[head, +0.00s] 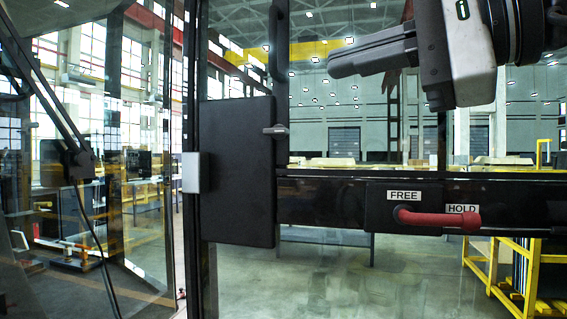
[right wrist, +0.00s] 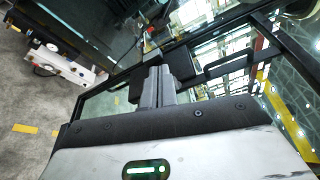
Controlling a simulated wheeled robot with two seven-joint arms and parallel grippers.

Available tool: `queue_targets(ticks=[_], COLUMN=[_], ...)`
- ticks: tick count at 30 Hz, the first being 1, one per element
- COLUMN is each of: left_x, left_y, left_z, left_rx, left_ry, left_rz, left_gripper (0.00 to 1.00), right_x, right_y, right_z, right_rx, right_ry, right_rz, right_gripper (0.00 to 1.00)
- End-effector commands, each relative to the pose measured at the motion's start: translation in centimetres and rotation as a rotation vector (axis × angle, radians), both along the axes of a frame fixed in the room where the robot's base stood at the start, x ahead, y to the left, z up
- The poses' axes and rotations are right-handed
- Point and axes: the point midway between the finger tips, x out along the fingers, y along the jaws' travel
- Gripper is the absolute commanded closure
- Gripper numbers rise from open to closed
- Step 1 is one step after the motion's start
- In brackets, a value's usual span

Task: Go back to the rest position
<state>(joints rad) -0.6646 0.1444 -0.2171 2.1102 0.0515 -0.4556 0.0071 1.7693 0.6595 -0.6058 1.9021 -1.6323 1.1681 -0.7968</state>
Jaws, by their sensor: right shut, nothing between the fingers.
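My right gripper (head: 345,62) comes in from the upper right of the head view, its fingers pointing left. Its fingers are shut together with nothing between them. It is in the air, above the dark crossbar (head: 330,205) and apart in the picture from the red lever (head: 435,219). The right wrist view also shows the closed fingers (right wrist: 155,85), seen in front of a dark frame. The red lever lies roughly level, its grip end below the HOLD label (head: 462,208) and its pivot below the FREE label (head: 403,195). My left gripper is not in view.
A black box (head: 237,170) with a small grey latch (head: 275,130) stands on a dark upright post left of centre. A glass panel (head: 120,150) is at the left. A yellow rack (head: 510,270) stands at lower right. Open floor (head: 330,285) shows beyond the crossbar.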

Motion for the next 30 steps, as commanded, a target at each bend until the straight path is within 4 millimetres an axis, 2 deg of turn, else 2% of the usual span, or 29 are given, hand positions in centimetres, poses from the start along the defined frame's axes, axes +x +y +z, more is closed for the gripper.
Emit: queue_targets(ticks=[8, 12, 14, 20, 23, 26, 28, 29, 30], left_x=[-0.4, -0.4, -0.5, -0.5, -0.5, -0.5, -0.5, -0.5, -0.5], left_y=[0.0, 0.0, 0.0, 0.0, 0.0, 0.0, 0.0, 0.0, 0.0], left_z=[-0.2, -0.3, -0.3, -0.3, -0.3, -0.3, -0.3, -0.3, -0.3], left_rx=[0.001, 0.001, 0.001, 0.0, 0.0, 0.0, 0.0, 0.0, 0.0], left_ry=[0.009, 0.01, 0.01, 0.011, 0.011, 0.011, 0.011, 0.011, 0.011], left_rz=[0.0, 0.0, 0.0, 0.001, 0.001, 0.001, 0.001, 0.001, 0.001], left_gripper=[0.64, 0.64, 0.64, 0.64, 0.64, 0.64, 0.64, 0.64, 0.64], right_x=[1.0, 1.4, 1.8, 5.0, 7.1, 8.9, 9.5, 9.6, 9.4], right_y=[3.9, 5.2, 5.2, 3.1, 1.2, -1.0, -2.5, -3.1, -3.7], right_z=[-6.8, -10.8, -12.3, -18.5, -23.0, -29.1, -34.2, -36.5, -39.5], right_rx=[0.238, 0.499, 0.641, 1.183, 1.5, 1.85, 2.118, -2.163, -2.114], right_ry=[0.401, 0.761, 0.932, 1.496, 1.758, 1.995, 2.136, -2.117, -1.99], right_rz=[0.292, 0.486, 0.558, 0.714, 0.737, 0.719, 0.679, -0.635, -0.549], right_gripper=[1.0, 1.0, 1.0, 1.0, 1.0, 1.0, 1.0, 1.0, 1.0])
